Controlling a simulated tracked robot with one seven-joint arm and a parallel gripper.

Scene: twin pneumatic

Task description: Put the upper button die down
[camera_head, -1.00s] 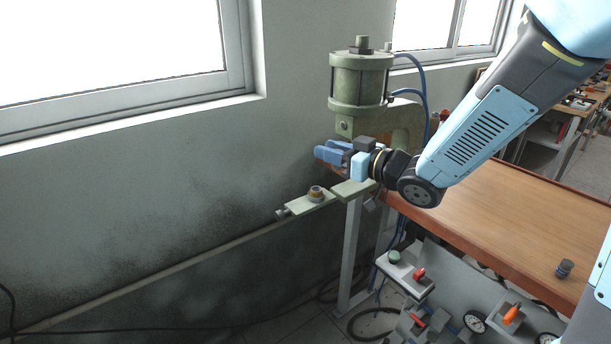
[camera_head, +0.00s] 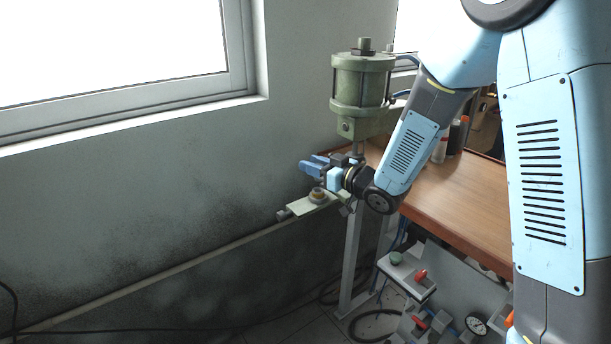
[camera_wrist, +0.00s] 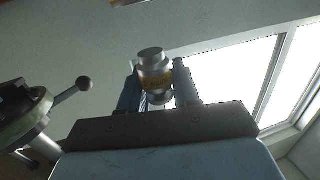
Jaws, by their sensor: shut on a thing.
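My gripper (camera_head: 314,166) is at the left end of the table, by the green press (camera_head: 361,85), with its blue fingers pointing left. In the wrist view my gripper (camera_wrist: 159,88) is shut on the upper button die (camera_wrist: 154,72), a small silver piece with a brass-coloured band. The die sticks out above the fingers, and its middle is between them. In the head view I cannot make out the die. The fingers are just above a brass-coloured round piece (camera_head: 318,196) on the pale green plate (camera_head: 308,207); I cannot tell whether anything touches it.
The wooden table (camera_head: 458,205) is to the right, partly hidden by my arm. Below it are a green button box (camera_head: 396,258), red-handled valves (camera_head: 420,276) and a gauge (camera_head: 477,323). Bottles (camera_head: 441,145) stand at the table's back.

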